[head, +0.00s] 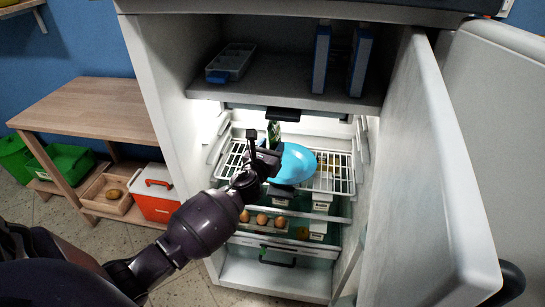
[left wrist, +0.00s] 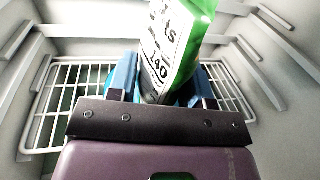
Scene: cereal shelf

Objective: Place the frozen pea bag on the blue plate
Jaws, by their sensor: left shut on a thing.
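My left gripper (head: 264,152) reaches into the open fridge. It is shut on a green and white bag (left wrist: 178,40), which stands up between the blue fingers in the left wrist view. Part of the bag's print shows, ending in "ts" with "140" below; I cannot read whether it names peas. The bag also shows in the head view as a small green shape (head: 273,133) above the gripper. The blue plate (head: 297,162) is on the white wire shelf, just right of the gripper and partly hidden by it. Whether the bag touches the plate is unclear. My right gripper is not in view.
The wire shelf (head: 338,176) has bare room right of the plate. Below it are brown eggs (head: 262,219) and small labelled packs. The open fridge door (head: 430,170) stands at right. Blue-edged boxes (head: 321,58) and a grey tray (head: 231,62) sit in the upper compartment. A wooden table (head: 90,108) is left.

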